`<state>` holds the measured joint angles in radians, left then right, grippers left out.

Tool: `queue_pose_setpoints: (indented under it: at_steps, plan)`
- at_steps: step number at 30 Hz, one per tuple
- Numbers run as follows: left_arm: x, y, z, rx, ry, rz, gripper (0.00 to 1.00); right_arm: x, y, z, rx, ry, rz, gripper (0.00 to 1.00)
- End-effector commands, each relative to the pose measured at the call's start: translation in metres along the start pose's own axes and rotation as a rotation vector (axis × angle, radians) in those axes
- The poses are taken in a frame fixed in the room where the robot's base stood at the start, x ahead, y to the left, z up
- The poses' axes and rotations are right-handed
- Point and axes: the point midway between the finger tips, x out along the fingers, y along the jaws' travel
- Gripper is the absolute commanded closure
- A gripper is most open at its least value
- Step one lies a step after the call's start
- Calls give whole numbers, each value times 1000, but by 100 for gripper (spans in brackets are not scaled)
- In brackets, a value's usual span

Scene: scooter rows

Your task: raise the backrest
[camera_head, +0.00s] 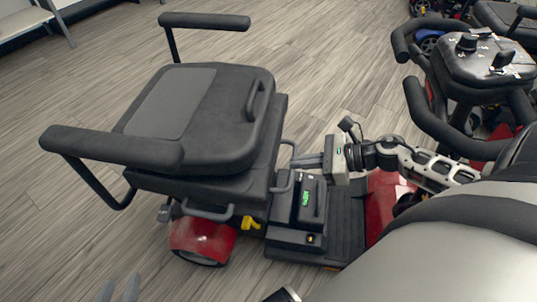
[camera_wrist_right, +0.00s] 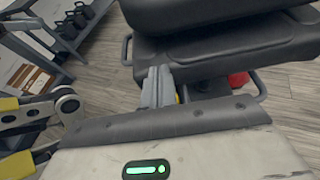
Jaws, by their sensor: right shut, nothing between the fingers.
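The scooter's backrest (camera_head: 170,105) lies folded flat over the seat (camera_head: 215,183) in the head view. A loop handle (camera_head: 258,98) stands on its right part. In the right wrist view the backrest (camera_wrist_right: 210,12) is the dark slab at the top, above the seat (camera_wrist_right: 210,52). My right gripper (camera_head: 296,161) is shut and empty, pointing left at the seat's right edge, close to a side loop. Its fingers show in the wrist view (camera_wrist_right: 157,82); contact with the seat is unclear. My left gripper (camera_head: 119,290) is open and empty at the bottom edge, with only its fingertips visible.
Armrests (camera_head: 110,146) and (camera_head: 204,21) flank the seat. The scooter's tiller (camera_head: 485,55) stands at the right. A yellow lever (camera_head: 250,222) and black battery box (camera_head: 311,203) sit below the seat. The wood floor at left is clear.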

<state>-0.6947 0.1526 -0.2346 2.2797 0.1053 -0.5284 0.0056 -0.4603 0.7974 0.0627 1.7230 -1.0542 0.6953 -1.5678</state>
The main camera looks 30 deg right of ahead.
Motion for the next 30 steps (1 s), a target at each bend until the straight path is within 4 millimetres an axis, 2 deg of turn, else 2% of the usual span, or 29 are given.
queue_pose_setpoints:
  at_steps: [4,12,16,21,30]
  plan:
    - [2,1,2,8,-3,2,64,16,-1,-2,-19,7,6,100]
    - [5,1,6,4,-11,6,64,66,-1,0,-15,3,4,100]
    - [6,1,6,3,-13,7,64,84,0,-1,-13,4,4,100]
    - [6,1,7,2,-14,8,64,96,0,-2,-13,6,5,100]
    - [6,1,7,1,-15,8,64,97,1,-2,-12,6,5,100]
